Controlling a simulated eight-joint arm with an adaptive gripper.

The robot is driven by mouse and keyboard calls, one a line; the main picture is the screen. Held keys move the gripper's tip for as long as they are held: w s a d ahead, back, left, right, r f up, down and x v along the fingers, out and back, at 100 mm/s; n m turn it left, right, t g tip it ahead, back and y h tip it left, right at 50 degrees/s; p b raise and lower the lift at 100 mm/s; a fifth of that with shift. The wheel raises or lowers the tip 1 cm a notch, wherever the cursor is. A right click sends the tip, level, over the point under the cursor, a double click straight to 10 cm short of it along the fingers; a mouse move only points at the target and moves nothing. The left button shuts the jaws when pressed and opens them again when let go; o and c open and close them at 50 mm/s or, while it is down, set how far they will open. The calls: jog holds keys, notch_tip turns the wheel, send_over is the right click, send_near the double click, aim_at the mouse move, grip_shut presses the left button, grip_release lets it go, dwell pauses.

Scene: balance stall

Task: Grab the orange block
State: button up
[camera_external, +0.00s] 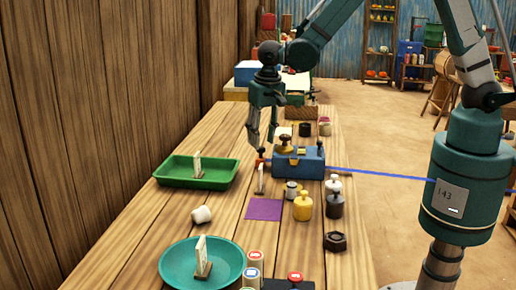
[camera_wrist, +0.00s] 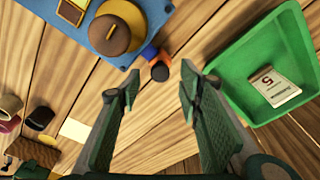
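A small orange block (camera_wrist: 150,52) shows in the wrist view beside the corner of a blue box, partly hidden by a dark round-topped piece (camera_wrist: 160,73). In the external view the orange piece (camera_external: 258,161) is small, at the left end of the blue box (camera_external: 312,164); its shape is hard to tell. My gripper (camera_wrist: 159,82) points down at the table with its fingers apart and nothing between them. In the external view my gripper (camera_external: 261,146) hangs above the table, close to the left end of the blue box.
A green tray (camera_external: 197,183) with a card holder lies to the left, near the wooden wall. A teal dish (camera_external: 175,266), a purple square (camera_external: 264,209) and several weights stand nearer the camera.

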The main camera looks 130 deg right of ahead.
aim_at(261, 148)
jog(key=shift+f, duration=0.15)
jog(key=shift+d+f+b, duration=0.2)
jog(key=shift+d+f, duration=0.05)
jog(key=shift+f, duration=1)
jog(key=shift+d+f+b, duration=0.15)
jog(key=shift+d+f, duration=0.05)
jog(key=shift+f, duration=1)
jog(key=shift+c, duration=0.7)
jog(key=c, duration=0.9)
